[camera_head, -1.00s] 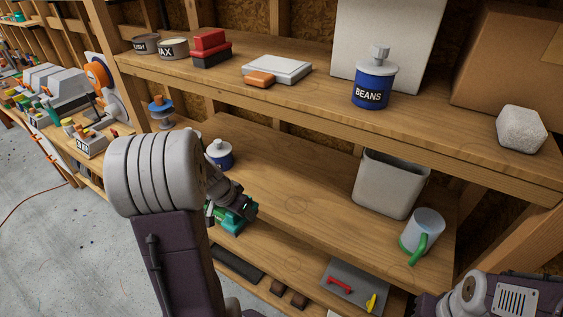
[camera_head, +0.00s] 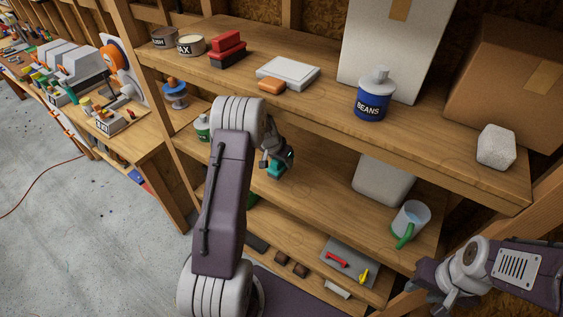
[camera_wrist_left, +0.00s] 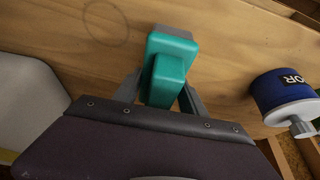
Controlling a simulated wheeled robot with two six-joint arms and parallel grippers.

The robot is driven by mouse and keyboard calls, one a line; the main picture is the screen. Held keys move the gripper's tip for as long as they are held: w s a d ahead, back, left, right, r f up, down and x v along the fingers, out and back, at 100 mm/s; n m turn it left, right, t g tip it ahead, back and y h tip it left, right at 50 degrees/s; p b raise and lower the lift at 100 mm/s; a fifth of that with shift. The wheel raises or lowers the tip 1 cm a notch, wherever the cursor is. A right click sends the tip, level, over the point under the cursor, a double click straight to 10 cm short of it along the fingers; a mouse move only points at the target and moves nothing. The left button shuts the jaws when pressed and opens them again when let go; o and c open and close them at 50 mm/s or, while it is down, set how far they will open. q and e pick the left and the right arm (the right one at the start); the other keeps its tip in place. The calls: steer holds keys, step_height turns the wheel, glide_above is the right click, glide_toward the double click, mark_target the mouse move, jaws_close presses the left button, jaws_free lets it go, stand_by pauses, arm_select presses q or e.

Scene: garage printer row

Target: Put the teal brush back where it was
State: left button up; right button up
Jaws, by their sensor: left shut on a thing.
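The teal brush (camera_head: 279,168) is a small block held in my left gripper (camera_head: 276,155), over the middle shelf (camera_head: 325,180). In the left wrist view the teal brush (camera_wrist_left: 168,68) sits between the two fingers of the left gripper (camera_wrist_left: 160,90), which are shut on it; a grey layer shows at its far end. Bare wood lies behind it; I cannot tell the gap between them. My right gripper (camera_head: 445,298) is at the lower right, apart from the shelves; its fingers are too unclear to judge.
A grey bin (camera_head: 383,182) and a mug with a green handle (camera_head: 410,223) stand on the middle shelf at right. A blue lettered can (camera_wrist_left: 284,92) stands right of the brush in the wrist view. The upper shelf (camera_head: 325,98) overhangs. Bare wood lies between bin and can.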

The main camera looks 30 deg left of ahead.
mark_target(282, 166)
arm_select(q)
steer(key=shift+f, duration=0.35)
step_height(282, 166, down, 3)
steer(key=shift+r+p, duration=0.15)
steer(key=shift+p, duration=0.4)
steer(key=shift+w+f, duration=0.1)
steer(key=shift+f, duration=0.1)
steer(key=shift+f+b, duration=0.15)
steer(key=shift+b, duration=0.25)
steer(key=o, duration=1)
steer(key=shift+c, duration=0.2)
steer(key=shift+o, duration=1.2)
